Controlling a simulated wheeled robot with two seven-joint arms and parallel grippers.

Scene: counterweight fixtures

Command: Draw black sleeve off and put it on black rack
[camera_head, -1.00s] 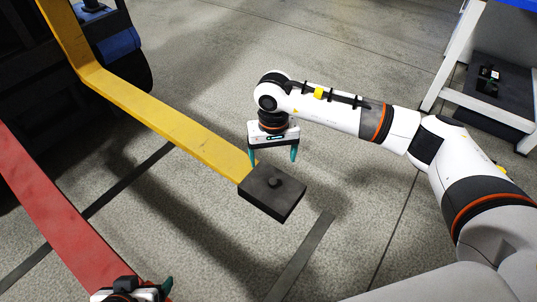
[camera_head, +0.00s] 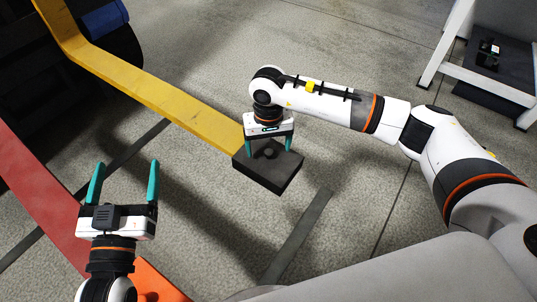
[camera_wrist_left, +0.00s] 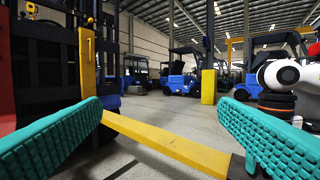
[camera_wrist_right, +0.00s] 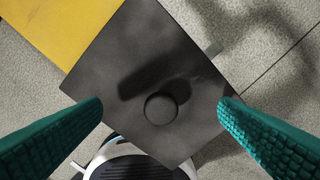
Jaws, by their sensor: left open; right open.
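The black sleeve (camera_head: 270,176) is a flat, dark block with a round knob on top, sitting at the tip of the yellow fork (camera_head: 150,95). My right gripper (camera_head: 268,148) is open and points down over the sleeve, its teal fingers on either side of it. In the right wrist view the sleeve (camera_wrist_right: 120,70) and its knob (camera_wrist_right: 161,108) lie between the open fingers. I cannot tell whether they touch it. My left gripper (camera_head: 126,166) is open and empty, over the floor beside the red fork (camera_head: 35,185).
An orange block (camera_head: 163,281) shows at the bottom left, partly hidden by my left wrist. A white-framed stand (camera_head: 447,45) with a dark low shelf (camera_head: 490,92) stands at the upper right. A dark forklift body (camera_head: 95,60) is at the upper left.

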